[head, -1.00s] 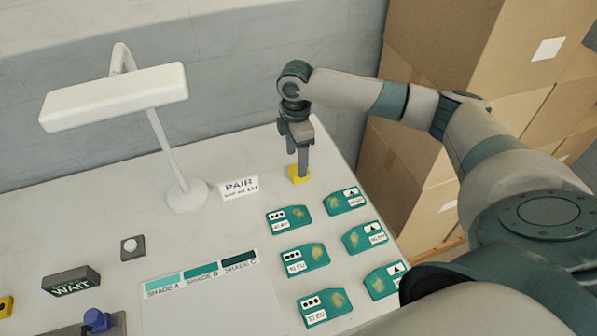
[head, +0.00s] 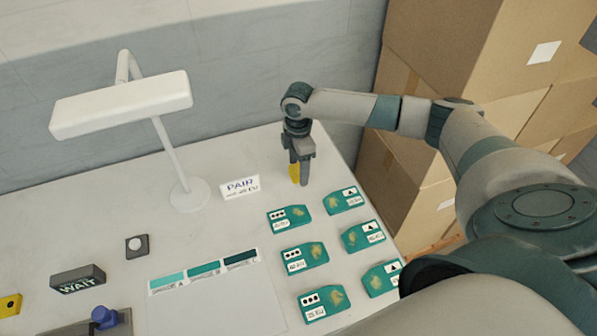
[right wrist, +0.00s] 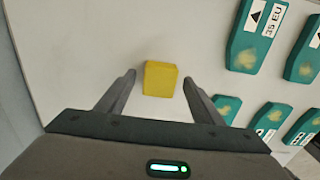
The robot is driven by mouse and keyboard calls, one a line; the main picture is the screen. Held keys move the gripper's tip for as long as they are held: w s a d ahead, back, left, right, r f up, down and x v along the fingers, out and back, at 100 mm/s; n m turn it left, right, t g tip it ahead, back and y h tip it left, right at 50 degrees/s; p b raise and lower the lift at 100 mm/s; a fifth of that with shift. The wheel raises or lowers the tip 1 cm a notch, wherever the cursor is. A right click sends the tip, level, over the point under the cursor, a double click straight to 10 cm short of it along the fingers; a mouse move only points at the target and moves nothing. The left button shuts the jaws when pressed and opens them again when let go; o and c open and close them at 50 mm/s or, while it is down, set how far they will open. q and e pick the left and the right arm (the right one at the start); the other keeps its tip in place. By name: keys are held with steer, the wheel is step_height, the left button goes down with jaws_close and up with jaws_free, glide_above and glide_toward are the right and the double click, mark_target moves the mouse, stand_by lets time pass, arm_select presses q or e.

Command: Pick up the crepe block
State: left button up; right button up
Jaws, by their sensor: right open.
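The crepe block is a small yellow block (head: 294,172) at the back right of the white table. In the right wrist view the yellow block (right wrist: 160,79) lies between the tips of my right gripper (right wrist: 159,80), with a gap on each side. In the head view my right gripper (head: 300,178) points down at the block, and its fingers partly hide it. The gripper is open and holds nothing. I cannot tell exactly how high the fingertips are above the table. My left gripper is not in view.
Several teal sole pieces (head: 290,218) with white labels lie in front of the block. A PAIR sign (head: 240,187) and a white lamp (head: 188,193) stand to its left. A shade card (head: 203,268) lies further forward. Cardboard boxes (head: 440,55) stand beyond the table's right edge.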

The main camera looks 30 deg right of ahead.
steer(key=shift+c, duration=0.2)
steer(key=c, duration=1.1)
steer(key=shift+r+b, duration=0.5)
steer(key=shift+r, duration=0.3)
step_height(320, 180, up, 2)
steer(key=shift+r+b, duration=0.25)
steer(key=shift+b, duration=0.4)
steer(key=s+d+r+b, duration=0.1)
steer(key=s+d+r, duration=0.1)
steer(key=s, duration=0.1)
steer(key=s+d+r+b, duration=0.1)
steer(key=s+d+r, duration=0.1)
steer(key=s+d, duration=0.1)
steer(key=s+d+r+b, duration=0.1)
steer(key=s+d+r, duration=0.1)
steer(key=s+r, duration=0.1)
steer(key=shift+d, duration=0.25)
